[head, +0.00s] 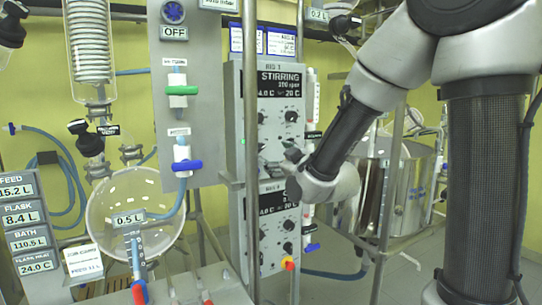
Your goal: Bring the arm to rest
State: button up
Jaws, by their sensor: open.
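My arm comes in from the upper right and bends down to the left, with its wrist in front of the grey control panels. My gripper (292,157) is at the end of the wrist, small, dark and partly hidden by it. It is open, and I see nothing held in it. It is close in the picture to the knobs of the stirring panel (279,90) and the lower panel (280,222). I cannot tell whether it touches them.
A metal post (250,150) stands left of my gripper. A grey valve panel (190,60) has a green valve (182,90) and a blue valve (187,165). A round glass flask (105,205) is at left. A steel vessel (415,185) stands behind my arm.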

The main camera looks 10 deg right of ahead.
jog(key=shift+s, duration=0.25)
notch_tip(320, 180, down, 10)
jog(key=s+m+g+h, duration=0.1)
jog(key=s+m+g, duration=0.1)
jog(key=g, duration=0.3)
jog(key=s+d+f+m+g+h, duration=0.1)
jog(key=s+d+f+g, duration=0.2)
jog(key=s, duration=0.3)
jog(key=s+d+f+m+g+h, duration=0.1)
jog(key=s+d+f+m+g, duration=0.15)
jog(key=s, duration=0.35)
jog(key=s+d+r+m+g, duration=0.1)
jog(key=s+d+r, duration=0.3)
jog(key=s, duration=0.5)
jog(key=s+d+r+m+g+h, duration=0.1)
jog(key=s+d+r+m, duration=0.1)
jog(key=s+d+r, duration=0.3)
jog(key=s, duration=0.4)
jog(key=shift+d+h, duration=0.3)
